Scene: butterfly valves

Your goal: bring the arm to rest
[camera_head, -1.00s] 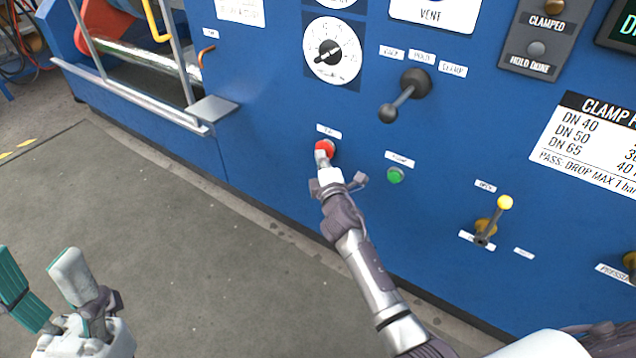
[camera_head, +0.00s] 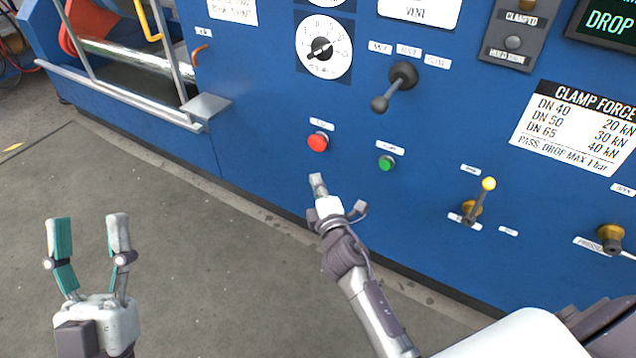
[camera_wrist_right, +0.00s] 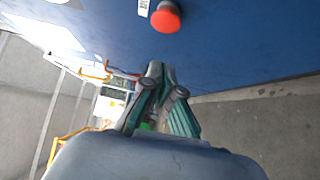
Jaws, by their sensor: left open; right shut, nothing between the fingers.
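My right gripper (camera_head: 317,184) is shut and empty, in front of the blue panel (camera_head: 250,130) just below the red button (camera_head: 318,141). It is apart from the button. In the right wrist view, the closed fingers (camera_wrist_right: 158,75) point along the panel, with the red button (camera_wrist_right: 166,17) above them. My left gripper (camera_head: 88,222) is open and empty, fingers up, above the grey floor at the lower left.
A green button (camera_head: 386,162), a grey-knobbed lever (camera_head: 393,88), a yellow-knobbed lever (camera_head: 479,200) and a brass fitting (camera_head: 610,236) stick out of the panel. A metal ledge (camera_head: 205,106) juts out at the left. The floor (camera_head: 190,255) between the grippers is clear.

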